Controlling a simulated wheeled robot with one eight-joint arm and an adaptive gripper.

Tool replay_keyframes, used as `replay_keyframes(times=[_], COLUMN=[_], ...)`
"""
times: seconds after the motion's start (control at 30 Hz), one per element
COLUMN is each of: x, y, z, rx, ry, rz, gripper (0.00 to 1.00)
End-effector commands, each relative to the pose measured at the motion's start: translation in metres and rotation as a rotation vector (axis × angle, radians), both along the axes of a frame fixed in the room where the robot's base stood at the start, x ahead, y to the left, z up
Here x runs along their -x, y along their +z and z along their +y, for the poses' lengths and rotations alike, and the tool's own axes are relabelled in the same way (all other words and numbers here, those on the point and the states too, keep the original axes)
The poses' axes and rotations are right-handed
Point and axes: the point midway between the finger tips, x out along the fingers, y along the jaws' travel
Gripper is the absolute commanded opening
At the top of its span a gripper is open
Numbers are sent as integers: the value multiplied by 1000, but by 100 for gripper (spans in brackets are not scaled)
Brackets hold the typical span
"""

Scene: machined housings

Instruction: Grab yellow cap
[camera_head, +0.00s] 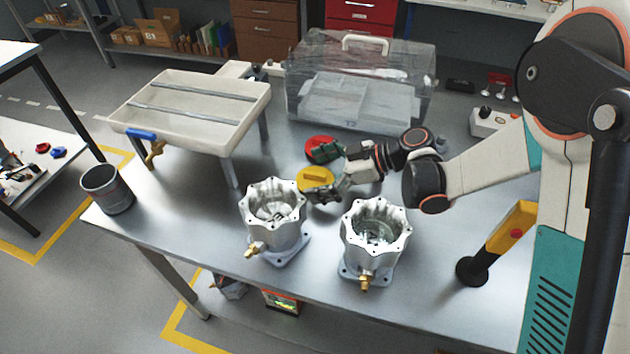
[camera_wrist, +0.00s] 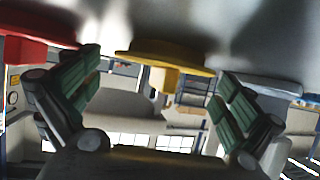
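The yellow cap (camera_head: 314,178) is a flat disc with a raised grip bar, lying on the metal table behind the two housings. My gripper (camera_head: 326,171) is low over the table, its fingers spread on either side of the cap. In the wrist view the yellow cap (camera_wrist: 165,56) appears inverted, its bar pointing into the gap between the green finger pads. Clear space shows between the bar and both pads of my gripper (camera_wrist: 156,78). A red cap (camera_head: 317,142) lies just behind, close to the far finger; it also shows in the wrist view (camera_wrist: 30,48).
Two open metal housings (camera_head: 273,215) (camera_head: 375,240) stand in front of the cap. A clear lidded box (camera_head: 360,80) is behind, a cream tray (camera_head: 190,105) on legs is back left. A grey cup (camera_head: 107,190) and a yellow-black post (camera_head: 500,240) stand farther out.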

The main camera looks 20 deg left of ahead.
Motion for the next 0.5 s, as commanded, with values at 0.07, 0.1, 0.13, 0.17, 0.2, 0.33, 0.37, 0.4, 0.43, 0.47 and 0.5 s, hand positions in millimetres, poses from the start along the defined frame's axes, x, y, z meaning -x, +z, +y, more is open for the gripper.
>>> replay_keyframes(times=[0.07,0.1,0.13,0.17,0.2,0.33,0.37,0.4,0.43,0.47,0.5], x=[0,0,0,0,0,0,0,0,0,0,0], y=[0,0,0,0,0,0,0,0,0,0,0], z=[0,0,0,0,0,0,0,0,0,0,0], rx=[0,0,0,0,0,0,0,0,0,0,0], ry=[0,0,0,0,0,0,0,0,0,0,0], rz=[0,0,0,0,0,0,0,0,0,0,0], gripper=[77,69,62,58,58,58,58,58,58,58,58])
